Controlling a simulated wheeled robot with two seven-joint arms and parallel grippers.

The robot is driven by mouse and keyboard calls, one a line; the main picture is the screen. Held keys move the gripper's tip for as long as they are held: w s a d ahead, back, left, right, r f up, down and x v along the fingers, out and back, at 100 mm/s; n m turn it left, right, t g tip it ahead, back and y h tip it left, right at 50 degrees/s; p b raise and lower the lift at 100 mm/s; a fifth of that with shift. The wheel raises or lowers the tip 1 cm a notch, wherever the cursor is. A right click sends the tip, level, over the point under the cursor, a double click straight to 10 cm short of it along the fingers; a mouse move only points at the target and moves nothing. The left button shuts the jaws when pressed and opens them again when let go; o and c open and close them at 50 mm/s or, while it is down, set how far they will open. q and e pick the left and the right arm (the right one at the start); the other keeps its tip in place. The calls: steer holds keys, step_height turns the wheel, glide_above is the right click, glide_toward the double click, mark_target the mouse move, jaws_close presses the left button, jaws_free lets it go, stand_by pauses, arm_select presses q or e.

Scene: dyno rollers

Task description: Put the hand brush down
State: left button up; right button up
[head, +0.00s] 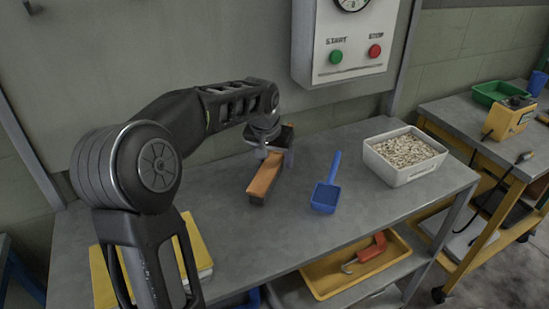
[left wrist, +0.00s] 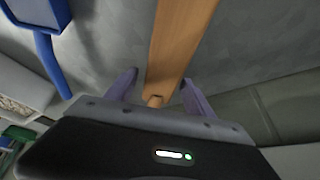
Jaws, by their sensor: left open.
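The hand brush (head: 265,178) has an orange-brown wooden back with a dark edge below. It lies on the grey bench top, left of a blue scoop. My left gripper (head: 273,151) is at the brush's far end. In the left wrist view the brush's wooden back (left wrist: 178,45) runs up between the two purple-grey fingers (left wrist: 158,90). The fingers stand apart with gaps on both sides of the narrow handle end, so the gripper is open around it. The brush's far end is partly hidden by the gripper in the head view. My right gripper is not in view.
The blue scoop (head: 326,194) and a white bin (head: 405,171) of pale pieces stand right of the brush. A yellow tray (head: 318,287) with an orange-handled tool is on the shelf below. A start/stop panel (head: 349,60) hangs behind.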

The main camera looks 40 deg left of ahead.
arm_select(q)
steer(key=v, duration=1.2)
steer(key=shift+r+p, duration=0.2)
steer(key=shift+p, duration=0.2)
